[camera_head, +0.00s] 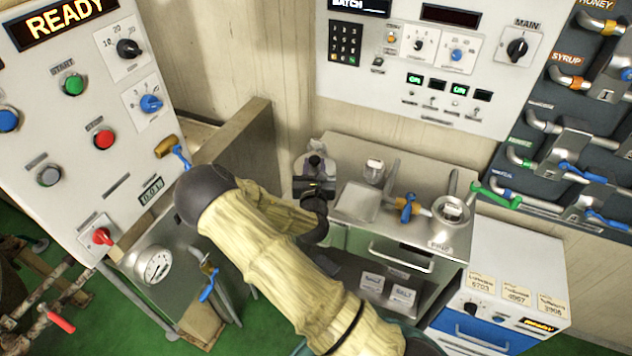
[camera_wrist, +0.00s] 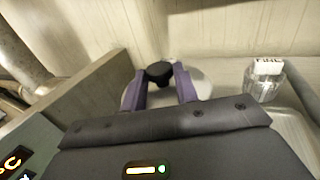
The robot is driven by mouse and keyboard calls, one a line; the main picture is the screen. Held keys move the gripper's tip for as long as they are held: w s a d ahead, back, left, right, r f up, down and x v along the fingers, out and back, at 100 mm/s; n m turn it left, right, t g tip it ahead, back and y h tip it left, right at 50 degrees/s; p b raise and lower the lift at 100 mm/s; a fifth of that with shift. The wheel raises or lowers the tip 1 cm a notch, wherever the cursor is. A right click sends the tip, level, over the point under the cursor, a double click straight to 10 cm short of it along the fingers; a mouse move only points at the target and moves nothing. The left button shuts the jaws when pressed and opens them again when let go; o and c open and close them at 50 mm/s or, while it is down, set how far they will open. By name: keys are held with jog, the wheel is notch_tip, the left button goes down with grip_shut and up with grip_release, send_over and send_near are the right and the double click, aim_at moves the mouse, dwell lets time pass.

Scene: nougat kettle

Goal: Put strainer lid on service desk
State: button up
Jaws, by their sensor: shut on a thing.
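My gripper (camera_head: 315,182) is over the left end of the steel service desk (camera_head: 418,172). In the wrist view its two purple fingers (camera_wrist: 165,82) are shut on the black knob (camera_wrist: 159,69) of the strainer lid. The lid's pale round disc (camera_wrist: 205,82) shows on both sides of the fingers, close over the bare desk top (camera_wrist: 232,76). I cannot tell whether the disc touches the desk. In the head view my gripper and arm hide most of the lid.
A flat metal tray (camera_head: 357,202), a cup with a label (camera_head: 374,171) and a round pot (camera_head: 450,210) stand on the desk, right of my gripper. A brown partition (camera_head: 240,150) borders the left side. Control panels (camera_head: 420,60) hang behind the desk.

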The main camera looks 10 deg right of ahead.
jog(key=shift+f, duration=1.35)
jog(key=shift+f, duration=0.1)
jog(key=shift+f+p, duration=0.4)
jog(key=shift+f, duration=1.4)
jog(key=shift+f, duration=0.15)
jog(key=o, duration=1.1)
